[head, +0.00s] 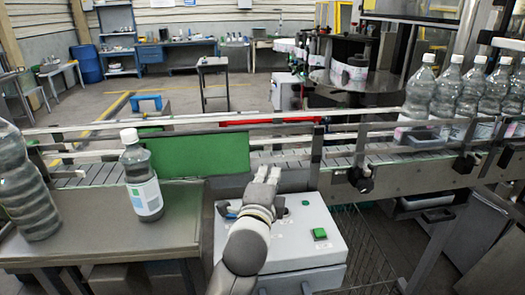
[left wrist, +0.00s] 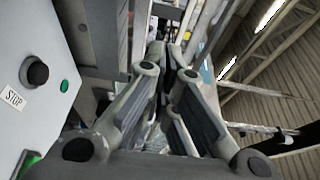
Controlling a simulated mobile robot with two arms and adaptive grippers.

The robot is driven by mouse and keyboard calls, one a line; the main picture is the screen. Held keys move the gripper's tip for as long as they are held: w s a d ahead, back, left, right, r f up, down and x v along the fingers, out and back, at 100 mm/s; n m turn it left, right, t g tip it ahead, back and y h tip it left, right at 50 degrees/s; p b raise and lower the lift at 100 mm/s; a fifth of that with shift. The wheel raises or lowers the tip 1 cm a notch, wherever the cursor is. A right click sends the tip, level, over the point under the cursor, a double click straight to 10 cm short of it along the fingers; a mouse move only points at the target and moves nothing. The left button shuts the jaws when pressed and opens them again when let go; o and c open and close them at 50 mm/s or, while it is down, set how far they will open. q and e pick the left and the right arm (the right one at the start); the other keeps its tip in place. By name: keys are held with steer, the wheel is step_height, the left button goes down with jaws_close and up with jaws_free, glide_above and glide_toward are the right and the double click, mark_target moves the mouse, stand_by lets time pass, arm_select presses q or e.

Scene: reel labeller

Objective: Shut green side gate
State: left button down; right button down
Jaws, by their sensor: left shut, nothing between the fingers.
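The green side gate (head: 198,157) is an upright flat panel along the near side of the conveyor in the head view. I cannot tell whether it is fully flush with the rail. My left gripper (head: 267,174) is shut and empty, just right of the gate's right end and above the white control box. Contact with the gate cannot be made out. In the left wrist view the gripper's fingers (left wrist: 166,62) are together, and the gate is not clearly seen there. My right gripper is not in view.
A labelled bottle (head: 141,177) and a larger bottle (head: 25,185) stand on the left side table (head: 110,225). The control box (head: 290,245) with a green button lies below my left gripper. Several bottles (head: 470,95) stand on the conveyor at right. Metal rails (head: 280,118) line the conveyor.

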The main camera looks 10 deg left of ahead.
arm_select(q)
steer(key=w+a+p, duration=0.3)
steer(key=w+p, duration=0.1)
steer(key=w, duration=0.3)
steer(key=shift+w+a+r, duration=0.15)
steer(key=shift+w+r, duration=0.05)
steer(key=shift+w, duration=0.15)
stand_by(0.4)
